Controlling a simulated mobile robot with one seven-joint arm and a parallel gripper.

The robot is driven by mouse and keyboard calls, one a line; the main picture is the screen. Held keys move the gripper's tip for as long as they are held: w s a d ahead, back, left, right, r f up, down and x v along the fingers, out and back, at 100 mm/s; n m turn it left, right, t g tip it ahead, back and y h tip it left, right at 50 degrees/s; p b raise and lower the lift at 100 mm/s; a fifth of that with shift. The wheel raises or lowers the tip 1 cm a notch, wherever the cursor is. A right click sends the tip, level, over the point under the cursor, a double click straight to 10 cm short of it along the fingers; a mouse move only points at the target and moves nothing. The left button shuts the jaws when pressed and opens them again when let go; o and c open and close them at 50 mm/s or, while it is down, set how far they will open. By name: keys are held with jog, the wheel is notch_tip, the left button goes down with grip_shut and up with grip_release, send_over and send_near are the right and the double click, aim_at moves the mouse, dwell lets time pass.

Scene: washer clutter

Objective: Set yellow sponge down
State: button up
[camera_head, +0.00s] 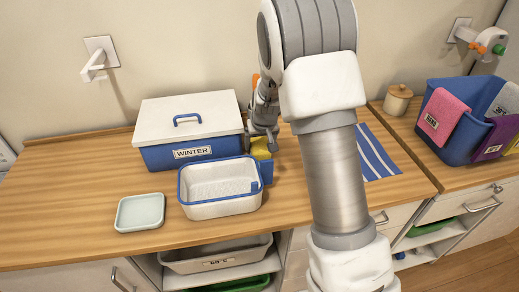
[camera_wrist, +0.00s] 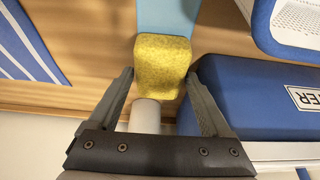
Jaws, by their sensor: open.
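The yellow sponge (camera_wrist: 162,62) is between the tips of my gripper (camera_wrist: 160,75) in the wrist view, with a gap on each side. The jaws are open. In the head view the sponge (camera_head: 261,148) shows as a small yellow patch on the wooden counter, just right of the blue box, and my gripper (camera_head: 262,135) is over it. My arm and gripper hide part of it there. A white cylinder (camera_wrist: 146,115) lies below the sponge in the wrist view, between the fingers. I cannot tell whether the sponge rests fully on the counter.
The blue box with a white lid marked WINTER (camera_head: 190,130) stands close left. A white basket with a blue rim (camera_head: 220,187) is in front. A pale dish (camera_head: 140,212) sits at left. A striped cloth (camera_head: 376,153) and blue bin (camera_head: 470,125) are right. The front-left counter is clear.

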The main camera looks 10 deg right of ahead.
aim_at(260, 144)
jog(key=c, duration=1.1)
jog(key=shift+c, duration=0.2)
jog(key=shift+r, duration=0.15)
jog(key=shift+r+p, duration=0.2)
jog(key=shift+p, duration=0.2)
notch_tip(260, 144, up, 4)
jog(key=shift+w+r, duration=0.1)
jog(key=shift+r, duration=0.05)
jog(key=s+d+r+b, duration=0.1)
jog(key=s+d+r, duration=0.5)
jog(key=d, duration=0.4)
jog(key=shift+s+r, duration=0.15)
jog(key=shift+r, duration=0.05)
